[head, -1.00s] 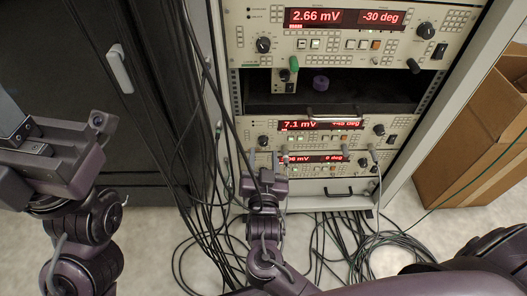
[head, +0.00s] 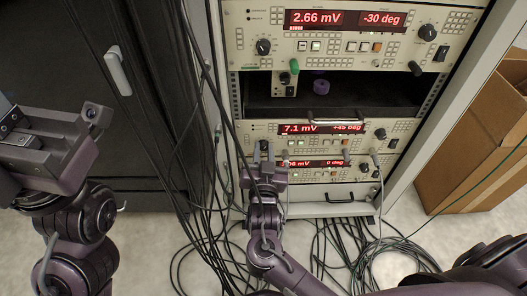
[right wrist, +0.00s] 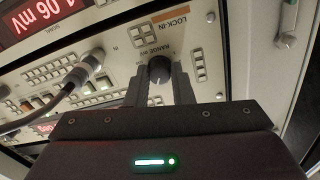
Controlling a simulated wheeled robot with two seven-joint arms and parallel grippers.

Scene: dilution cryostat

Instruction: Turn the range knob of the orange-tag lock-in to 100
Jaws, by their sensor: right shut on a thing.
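The range knob (right wrist: 159,70) is a dark round knob with a pale pointer line, beside the label "RANGE mV", in the right wrist view. An orange tag (right wrist: 174,14) is next to the word "LOCK-IN" on the same panel. My right gripper (right wrist: 160,82) is shut on this knob, one finger on each side. The scale marks around the knob are too small or hidden to read. In the head view my right gripper (head: 264,150) is at the left of the lower lock-ins and covers the knob. My left gripper (head: 40,140) is away at the left; its fingers are not clear.
The bottom lock-in (head: 340,174) is partly covered by my arm. Another lock-in (head: 325,141) is above it, below an open shelf (head: 350,98) with a purple ring. Cables (head: 190,140) hang left of the rack; plugs stick out of the panels. A cardboard box (head: 465,150) is right.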

